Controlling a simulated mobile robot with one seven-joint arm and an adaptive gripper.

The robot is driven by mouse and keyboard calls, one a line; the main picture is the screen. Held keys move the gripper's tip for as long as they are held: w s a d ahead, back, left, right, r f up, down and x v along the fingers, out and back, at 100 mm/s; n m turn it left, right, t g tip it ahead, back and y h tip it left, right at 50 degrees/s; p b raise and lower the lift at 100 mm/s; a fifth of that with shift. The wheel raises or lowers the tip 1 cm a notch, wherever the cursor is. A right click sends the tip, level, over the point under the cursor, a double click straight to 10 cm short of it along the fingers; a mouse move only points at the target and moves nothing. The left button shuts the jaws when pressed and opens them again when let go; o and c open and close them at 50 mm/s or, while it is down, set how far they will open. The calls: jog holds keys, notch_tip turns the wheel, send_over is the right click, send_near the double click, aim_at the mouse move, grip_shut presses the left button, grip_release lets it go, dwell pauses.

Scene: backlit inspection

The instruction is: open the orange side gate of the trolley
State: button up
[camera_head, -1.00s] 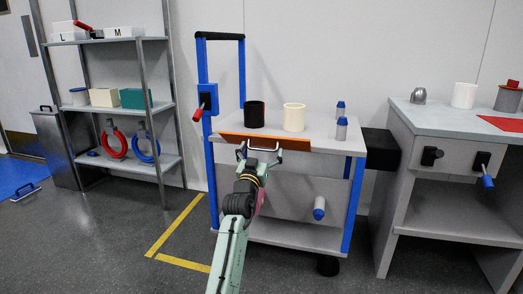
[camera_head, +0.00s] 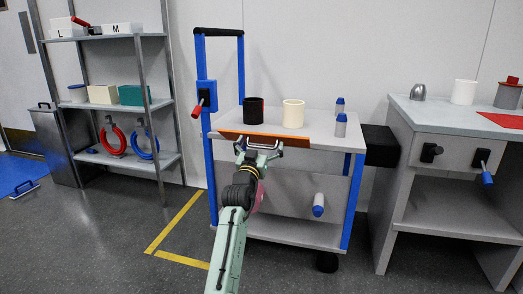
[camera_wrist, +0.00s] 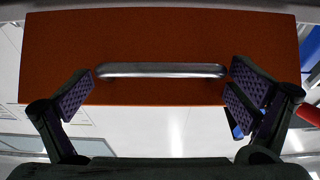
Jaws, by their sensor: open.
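The orange side gate (camera_head: 295,141) runs along the near top edge of the trolley (camera_head: 325,127). In the wrist view the gate (camera_wrist: 160,35) fills the upper middle as a flat orange panel. A silver bar handle (camera_wrist: 160,70) lies across its lower part. My gripper (camera_head: 260,146) is at the gate's front. In the wrist view its two fingers (camera_wrist: 162,85) are spread wide, one near each end of the handle. They do not close on it. Whether a fingertip touches the handle or panel, I cannot tell.
A black cup (camera_head: 253,108) and a cream cup (camera_head: 293,113) stand on the trolley top behind the gate, with two blue-capped bottles (camera_head: 340,125). A red-handled lever (camera_head: 198,106) is on the left blue post. A workbench (camera_head: 440,118) stands right; shelving (camera_head: 150,105) stands left.

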notch_tip(320, 180, up, 8)
jog(key=shift+f, duration=0.1)
